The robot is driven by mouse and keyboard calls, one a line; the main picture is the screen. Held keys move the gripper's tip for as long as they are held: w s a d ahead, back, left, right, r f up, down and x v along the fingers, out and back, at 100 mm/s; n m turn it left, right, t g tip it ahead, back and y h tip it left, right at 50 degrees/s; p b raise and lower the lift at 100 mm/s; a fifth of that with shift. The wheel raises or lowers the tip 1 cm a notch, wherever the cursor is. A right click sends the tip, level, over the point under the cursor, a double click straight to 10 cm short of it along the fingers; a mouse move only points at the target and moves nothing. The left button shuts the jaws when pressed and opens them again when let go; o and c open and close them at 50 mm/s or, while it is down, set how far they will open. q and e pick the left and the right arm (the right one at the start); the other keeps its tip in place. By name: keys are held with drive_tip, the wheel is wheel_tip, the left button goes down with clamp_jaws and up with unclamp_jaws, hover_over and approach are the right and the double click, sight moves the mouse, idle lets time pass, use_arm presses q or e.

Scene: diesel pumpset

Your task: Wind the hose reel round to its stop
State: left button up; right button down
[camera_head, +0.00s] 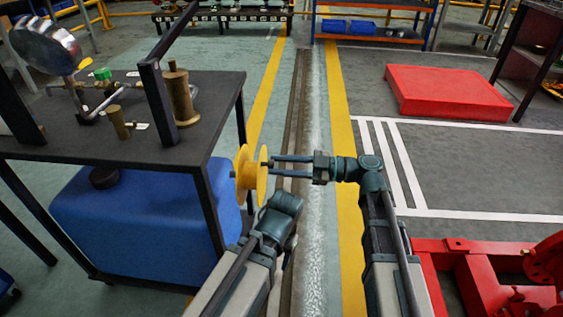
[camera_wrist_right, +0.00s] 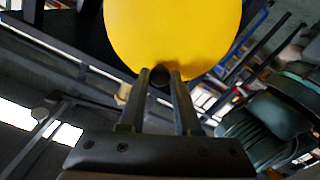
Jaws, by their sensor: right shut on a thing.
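The hose reel, a yellow spool with two flanges (camera_head: 246,174), is mounted at the right side of the dark bench frame. In the right wrist view its yellow flange (camera_wrist_right: 175,30) fills the top middle. My right gripper (camera_head: 271,166) points left at the reel's near face. Its fingers (camera_wrist_right: 160,76) are shut on the reel's small dark handle (camera_wrist_right: 160,74), which sits near the flange's edge in the right wrist view. My left arm's wrist shows just below the reel in the head view; its gripper fingers are hidden.
The dark bench (camera_head: 216,92) carries brass fittings and a gauge, with a blue tank (camera_head: 140,225) beneath. A red block (camera_head: 446,92) lies on the floor at the upper right. Red machinery (camera_head: 455,262) stands at the lower right. The floor between is clear.

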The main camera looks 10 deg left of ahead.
drive_tip(key=shift+s+f+n, duration=0.2)
drive_tip(key=shift+s+n, duration=0.3)
drive_tip(key=shift+n, duration=0.5)
drive_tip(key=c, duration=0.6)
unclamp_jaws()
drive_tip(key=shift+d, duration=0.15)
drive_tip(key=d, duration=1.3)
drive_tip(key=shift+d, duration=0.3)
